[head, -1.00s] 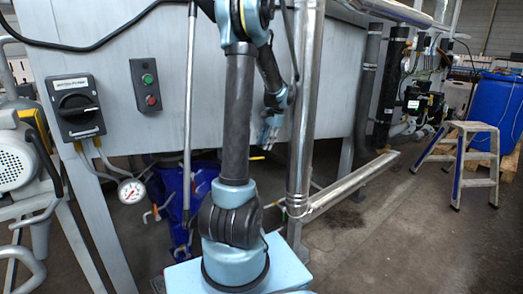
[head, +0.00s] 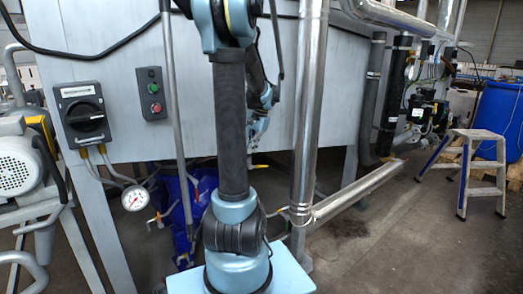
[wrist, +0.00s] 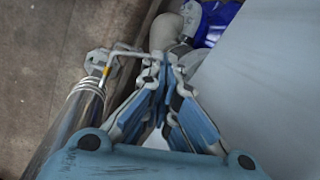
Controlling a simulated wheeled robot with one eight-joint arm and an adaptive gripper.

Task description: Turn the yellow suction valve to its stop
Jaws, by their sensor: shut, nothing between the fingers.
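In the wrist view a thin bent metal lever with a small yellow section (wrist: 106,71) stands just left of my gripper's fingertips. It is probably the suction valve handle; whether the fingers touch it I cannot tell. My gripper (wrist: 165,62) is shut, with nothing visible between its fingertips. In the head view my gripper (head: 256,132) hangs beside the tank, partly hidden behind my arm. A small yellow piece (head: 258,166) shows just below it there. The valve body is not clearly visible.
A shiny steel pipe (head: 309,110) stands close to the right of my arm, and a steel pipe also shows left of the gripper in the wrist view (wrist: 75,120). The grey tank wall (wrist: 265,80) is close on the right. A step ladder (head: 475,165) stands farther right.

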